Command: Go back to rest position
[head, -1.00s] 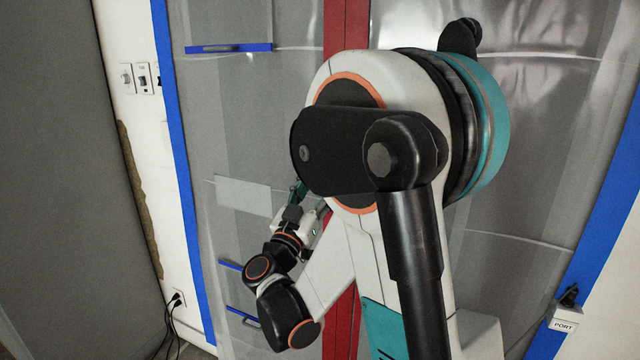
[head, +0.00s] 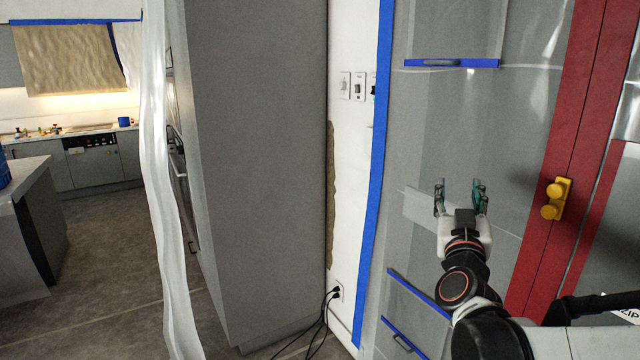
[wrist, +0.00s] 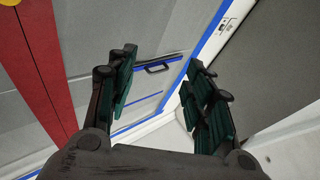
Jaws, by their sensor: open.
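My gripper (head: 461,198) is raised in front of the plastic-covered wall, with its fingers pointing up in the head view. It is open and empty. In the wrist view my gripper (wrist: 163,88) shows its two dark green-padded fingers spread apart, with nothing between them. Beyond them is a dark drawer handle (wrist: 165,66) behind the plastic. My arm's folded links show at the lower right of the head view.
A plastic sheet (head: 460,130) edged with blue tape (head: 374,150) covers the right side. It has red strips (head: 560,170) and a yellow knob (head: 556,198). A tall grey cabinet (head: 255,170) stands in the middle. Black cords (head: 325,310) hang from an outlet. Floor (head: 110,250) is open at left.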

